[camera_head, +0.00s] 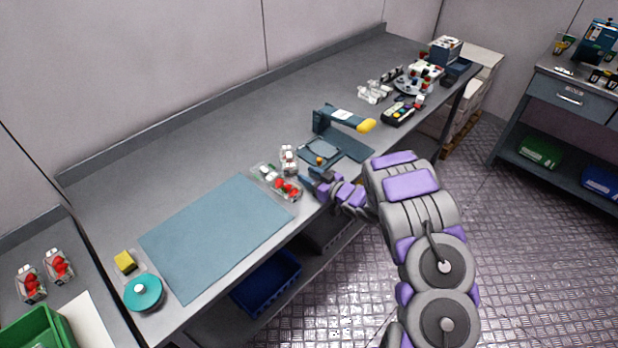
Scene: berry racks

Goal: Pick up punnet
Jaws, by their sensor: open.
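A clear punnet (289,160) stands on the grey bench, just right of the blue-grey mat. Next to it, nearer the bench's front edge, is a clear tray (276,182) with red berries in it. My gripper (308,180) is at the front edge of the bench, close to the right of the berry tray. It is open, and nothing shows between its fingers. It is small in view, so I cannot tell if it touches the tray. Two more punnets with red berries (31,284) (58,266) stand on the side bench at far left.
A scale (320,152) and a dark sealing device with a yellow handle (345,118) stand behind my gripper. The mat (215,235) is bare. A teal round lid (143,292) and yellow block (125,262) lie at the left end. A green crate (40,330) is at bottom left.

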